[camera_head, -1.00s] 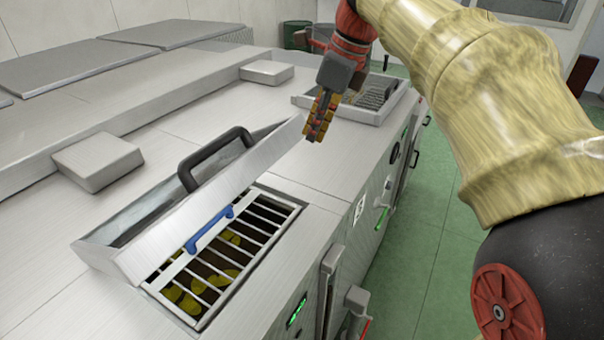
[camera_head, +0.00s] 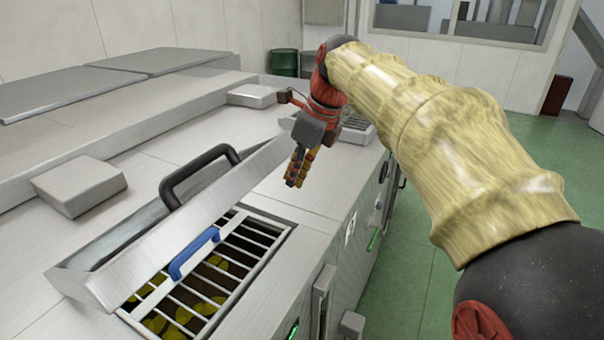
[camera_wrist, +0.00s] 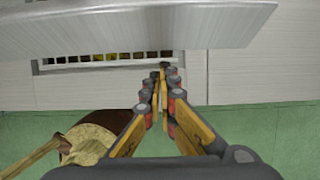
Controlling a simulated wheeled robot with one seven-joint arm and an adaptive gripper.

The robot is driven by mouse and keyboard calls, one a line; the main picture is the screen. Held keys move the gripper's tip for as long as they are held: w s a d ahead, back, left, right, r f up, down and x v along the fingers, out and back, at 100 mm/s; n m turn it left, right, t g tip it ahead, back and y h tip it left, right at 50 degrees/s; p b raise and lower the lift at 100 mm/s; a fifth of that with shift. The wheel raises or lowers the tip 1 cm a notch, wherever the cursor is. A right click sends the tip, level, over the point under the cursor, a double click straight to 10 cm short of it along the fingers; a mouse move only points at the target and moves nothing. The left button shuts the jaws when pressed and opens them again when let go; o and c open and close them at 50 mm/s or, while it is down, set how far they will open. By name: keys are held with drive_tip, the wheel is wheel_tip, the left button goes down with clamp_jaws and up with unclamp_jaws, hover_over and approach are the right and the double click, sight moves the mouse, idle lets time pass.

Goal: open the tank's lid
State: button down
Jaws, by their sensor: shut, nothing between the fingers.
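The tank's lid (camera_head: 205,222) is a grey metal cover, raised and tilted open, with a black bar handle (camera_head: 197,172) on top. Under its raised edge shows the tank's opening (camera_head: 272,246) with a white slatted grate and a blue handle (camera_head: 193,252); yellowish stuff lies below. My gripper (camera_head: 295,178) has yellow-and-dark fingers pointing down, shut and empty, by the lid's far right end; touching or apart I cannot tell. In the wrist view my shut fingers (camera_wrist: 163,78) point toward the opening, with the lid (camera_wrist: 140,32) across the top.
Grey blocks (camera_head: 80,184) sit on the metal top left of the lid. Latches and green lights line the machine's front side. The green floor (camera_head: 400,290) to the right is clear. A dark green bin (camera_head: 285,62) stands behind.

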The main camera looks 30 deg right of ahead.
sight(267, 145)
drive_tip(key=shift+w+a+r, duration=0.2)
drive_tip(key=shift+r, duration=0.25)
drive_tip(key=shift+w+a+r, duration=0.15)
drive_tip(key=shift+w+r, duration=0.05)
drive_tip(key=shift+r, duration=0.25)
drive_tip(key=shift+g+h, duration=0.4)
drive_tip(key=shift+g, duration=0.2)
drive_tip(key=w+a+r+p, duration=0.1)
drive_tip(key=r+p, duration=0.1)
drive_tip(key=p, duration=0.1)
drive_tip(key=w+r+p, duration=0.1)
drive_tip(key=r+p, duration=0.2)
drive_tip(key=w+a+r+p, duration=0.1)
drive_tip(key=r+p, duration=0.2)
drive_tip(key=p, duration=0.1)
drive_tip(key=shift+w+a+r, duration=0.15)
drive_tip(key=shift+w+a, duration=0.1)
drive_tip(key=shift+a, duration=0.05)
drive_tip(key=w+a+r+p, duration=0.6)
drive_tip(key=w+r, duration=0.1)
drive_tip(key=w, duration=0.2)
drive_tip(key=w+a+r+p, duration=0.7)
drive_tip(key=w+r, duration=0.1)
drive_tip(key=w, duration=0.1)
drive_tip(key=shift+w+a, duration=0.3)
drive_tip(key=shift+w, duration=0.05)
